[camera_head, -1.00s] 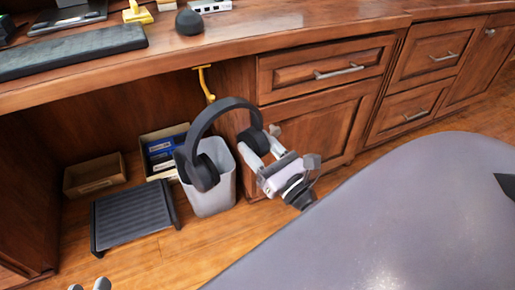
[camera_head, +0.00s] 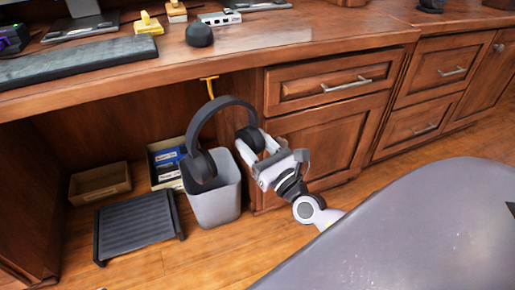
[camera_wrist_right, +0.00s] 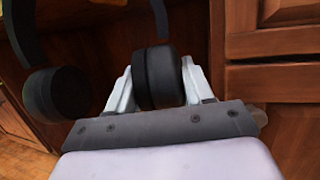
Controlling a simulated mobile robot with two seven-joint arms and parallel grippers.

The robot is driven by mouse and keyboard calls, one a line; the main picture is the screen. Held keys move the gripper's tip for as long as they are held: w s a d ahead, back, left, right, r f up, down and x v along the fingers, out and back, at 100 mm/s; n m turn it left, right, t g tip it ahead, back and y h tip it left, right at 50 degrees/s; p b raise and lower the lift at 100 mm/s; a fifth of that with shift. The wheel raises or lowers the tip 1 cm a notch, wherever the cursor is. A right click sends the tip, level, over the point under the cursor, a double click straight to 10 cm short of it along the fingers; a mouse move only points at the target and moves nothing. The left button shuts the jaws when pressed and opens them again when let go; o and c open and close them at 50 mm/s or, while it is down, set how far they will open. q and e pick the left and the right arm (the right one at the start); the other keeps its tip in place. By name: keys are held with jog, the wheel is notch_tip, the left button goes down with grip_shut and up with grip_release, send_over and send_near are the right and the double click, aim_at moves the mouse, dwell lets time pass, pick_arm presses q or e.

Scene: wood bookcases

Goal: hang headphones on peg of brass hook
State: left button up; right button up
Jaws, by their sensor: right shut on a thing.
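The black headphones (camera_head: 226,103) are held upright, band at the top, in front of the desk's knee space. My right gripper (camera_head: 257,152) is shut on their right ear cup. In the right wrist view this ear cup (camera_wrist_right: 157,78) sits between the two pale fingers, and the other ear cup (camera_wrist_right: 58,94) hangs free at the left. The brass hook (camera_head: 209,84) hangs under the desktop edge, just above and left of the band's top in the head view. The band looks apart from the peg, but the depth gap is hard to tell. My left gripper is not in view.
A grey bin (camera_head: 214,202) stands on the floor below the headphones. A black footrest (camera_head: 138,226), a cardboard box (camera_head: 101,182) and a box of blue packs (camera_head: 166,160) are to its left. Drawers (camera_head: 330,83) are close on the right. The desktop edge (camera_head: 120,84) overhangs.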

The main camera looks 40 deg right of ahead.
jog(key=shift+w+d, duration=0.1)
jog(key=shift+w, duration=0.45)
jog(key=shift+w+d+f+b, duration=0.1)
jog(key=shift+w+d+b, duration=0.15)
jog(key=shift+w, duration=0.5)
jog(key=shift+w+d+f+b, duration=0.1)
jog(key=shift+w+b, duration=0.15)
jog(key=shift+w, duration=0.45)
jog(key=shift+w+f+b, duration=0.15)
jog(key=shift+f+b, duration=0.1)
jog(key=shift+b, duration=0.15)
jog(key=shift+w+d+f+b, duration=0.15)
jog(key=shift+w+f+b, duration=0.25)
jog(key=shift+b, duration=0.25)
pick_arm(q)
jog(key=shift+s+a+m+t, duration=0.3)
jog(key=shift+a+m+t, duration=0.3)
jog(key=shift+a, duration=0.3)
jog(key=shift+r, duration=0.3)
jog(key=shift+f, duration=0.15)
pick_arm(e)
jog(key=o, duration=1.3)
jog(key=shift+c, duration=0.2)
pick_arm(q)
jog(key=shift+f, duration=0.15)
